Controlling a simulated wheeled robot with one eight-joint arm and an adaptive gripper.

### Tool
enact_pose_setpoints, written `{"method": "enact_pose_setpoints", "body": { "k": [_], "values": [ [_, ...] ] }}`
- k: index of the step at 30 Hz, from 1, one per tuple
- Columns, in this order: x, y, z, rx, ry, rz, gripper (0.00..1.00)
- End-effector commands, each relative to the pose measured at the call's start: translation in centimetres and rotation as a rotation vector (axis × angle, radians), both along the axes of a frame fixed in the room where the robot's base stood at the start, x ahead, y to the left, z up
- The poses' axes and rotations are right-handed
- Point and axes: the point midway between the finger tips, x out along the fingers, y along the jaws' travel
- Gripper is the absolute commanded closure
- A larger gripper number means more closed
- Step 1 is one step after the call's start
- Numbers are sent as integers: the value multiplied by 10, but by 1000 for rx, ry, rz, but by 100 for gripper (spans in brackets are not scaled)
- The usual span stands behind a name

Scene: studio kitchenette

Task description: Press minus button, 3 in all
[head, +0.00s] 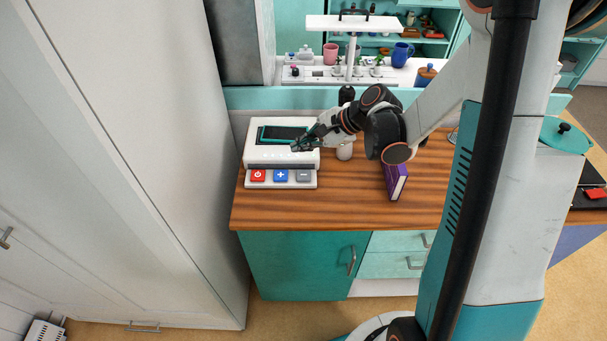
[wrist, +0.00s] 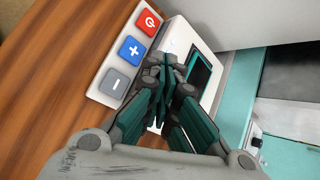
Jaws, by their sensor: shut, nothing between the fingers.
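A white device with a dark screen (head: 282,134) stands on the wooden counter. On its front ledge are a red power button (head: 258,176), a blue plus button (head: 281,176) and a grey minus button (head: 304,176). The wrist view shows the grey minus button (wrist: 115,84), the blue plus button (wrist: 131,49) and the red power button (wrist: 149,21) in a row. My gripper (head: 299,146) is shut and empty over the device's body, behind the button row. In the wrist view my gripper (wrist: 163,75) is beside the buttons and covers part of the screen (wrist: 200,77).
A purple book (head: 396,182) stands on the counter right of the device, and a pale cylinder (head: 345,150) stands behind it. A tall white cabinet (head: 130,130) borders the counter at left. The wooden counter (head: 330,205) in front of the buttons is clear.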

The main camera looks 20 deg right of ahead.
Motion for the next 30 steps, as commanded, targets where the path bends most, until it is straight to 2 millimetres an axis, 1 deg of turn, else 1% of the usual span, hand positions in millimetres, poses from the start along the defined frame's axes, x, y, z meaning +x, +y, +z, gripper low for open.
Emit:
{"method": "enact_pose_setpoints", "body": {
  "k": [5,8,21,25,30],
  "values": [
    [0,0,-10,0,-1,1,100],
    [0,0,-20,0,-1,1,100],
    [0,0,-78,-1,-1,0,100],
    [0,0,-86,-1,-1,0,100],
    [0,0,-88,-1,-1,0,100]
  ]
}}
